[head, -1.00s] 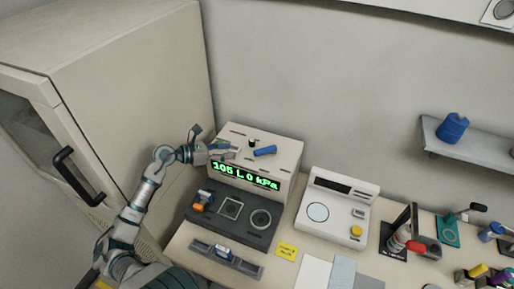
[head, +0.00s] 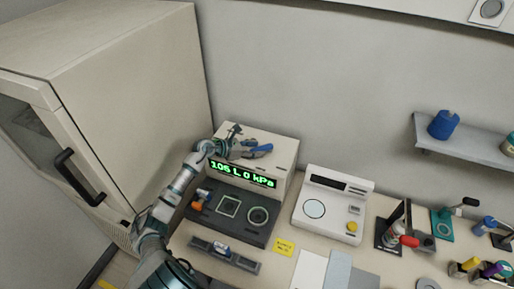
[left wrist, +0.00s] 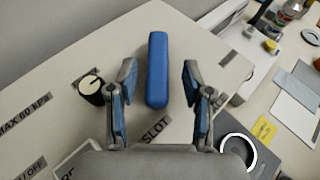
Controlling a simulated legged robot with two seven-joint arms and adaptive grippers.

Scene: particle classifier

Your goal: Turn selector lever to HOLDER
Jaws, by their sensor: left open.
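The blue selector lever (left wrist: 157,70) stands on the top of the beige classifier box (head: 282,157). In the left wrist view it lies between the two fingers of my left gripper (left wrist: 158,85), with a gap on each side. My left gripper (head: 245,143) is open over the box top in the head view, close to the lever's blue bar (head: 262,148). A SLOT label (left wrist: 157,131) shows near the lever's near end; I see no readable HOLDER label. A black knob with a pale top (left wrist: 91,86) stands left of the fingers. My right gripper is not in view.
The green display (head: 243,174) reads 105 L 0 kPa. A dark panel (head: 226,234) with a square and a round opening sits in front. A white instrument (head: 333,205) stands to the right. A tall cabinet (head: 130,100) flanks my left arm.

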